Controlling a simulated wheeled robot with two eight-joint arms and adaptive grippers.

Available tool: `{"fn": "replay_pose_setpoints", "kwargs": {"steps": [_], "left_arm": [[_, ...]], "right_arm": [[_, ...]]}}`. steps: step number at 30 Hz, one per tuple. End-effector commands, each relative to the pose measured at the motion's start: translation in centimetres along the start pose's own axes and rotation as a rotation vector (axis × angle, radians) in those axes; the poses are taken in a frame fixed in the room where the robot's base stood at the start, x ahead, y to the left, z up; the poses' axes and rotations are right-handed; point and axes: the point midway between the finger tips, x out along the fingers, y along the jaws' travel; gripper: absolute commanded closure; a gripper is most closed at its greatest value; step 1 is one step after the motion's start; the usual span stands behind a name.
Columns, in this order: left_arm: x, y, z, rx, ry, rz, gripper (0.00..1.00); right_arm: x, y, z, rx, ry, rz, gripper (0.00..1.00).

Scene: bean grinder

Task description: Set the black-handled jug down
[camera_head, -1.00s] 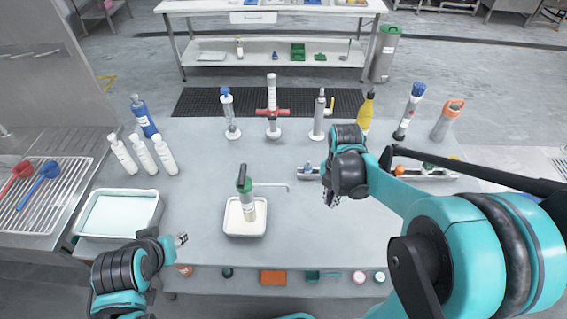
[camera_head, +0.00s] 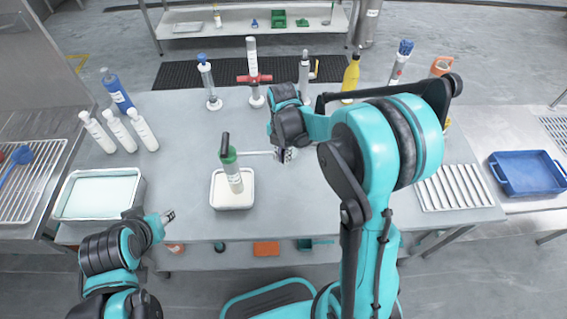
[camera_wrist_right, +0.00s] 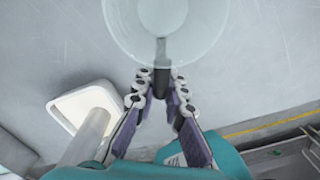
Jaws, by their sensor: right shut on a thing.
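The clear, round jug (camera_wrist_right: 165,30) fills the top middle of the right wrist view. Its black handle (camera_wrist_right: 161,82) points down toward my right gripper (camera_wrist_right: 160,100), whose fingers are shut on it. I cannot tell whether the jug touches the table. My left gripper (camera_head: 167,217) is near the table's front left edge, away from the jug; its opening is too small to read.
White bottles (camera_head: 120,130) stand at left, above a basin (camera_head: 98,215). Tall tools (camera_head: 252,75) line the back. Bare table lies between the bottles and the pump.

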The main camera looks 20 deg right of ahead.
Motion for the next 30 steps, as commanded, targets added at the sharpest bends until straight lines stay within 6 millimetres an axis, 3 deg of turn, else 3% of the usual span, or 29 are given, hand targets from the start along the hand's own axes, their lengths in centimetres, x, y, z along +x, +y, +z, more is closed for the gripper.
{"fn": "replay_pose_setpoints", "kwargs": {"steps": [6, 17, 18, 20, 30], "left_arm": [[1.3, 0.0, 0.9, 0.0, 0.0, 0.0, 0.6], [1.4, 0.0, 1.0, 0.0, 0.0, 0.0, 0.6], [1.4, 0.0, 1.0, 0.0, 0.0, 0.0, 0.6], [1.4, 0.0, 1.0, 0.0, 0.0, 0.0, 0.6], [1.2, 0.0, 0.9, 0.0, 0.0, 0.0, 0.6]], "right_arm": [[3.4, 0.0, 0.0, 0.0, 0.0, 0.0, 1.0], [3.7, 0.0, 0.0, 0.001, 0.0, 0.0, 1.0], [3.7, 0.0, 0.0, 0.001, 0.0, 0.0, 0.87], [3.6, 0.0, 0.0, 0.001, 0.0, 0.0, 0.71], [3.5, -0.1, 0.0, 0.001, 0.0, 0.0, 0.68]]}}
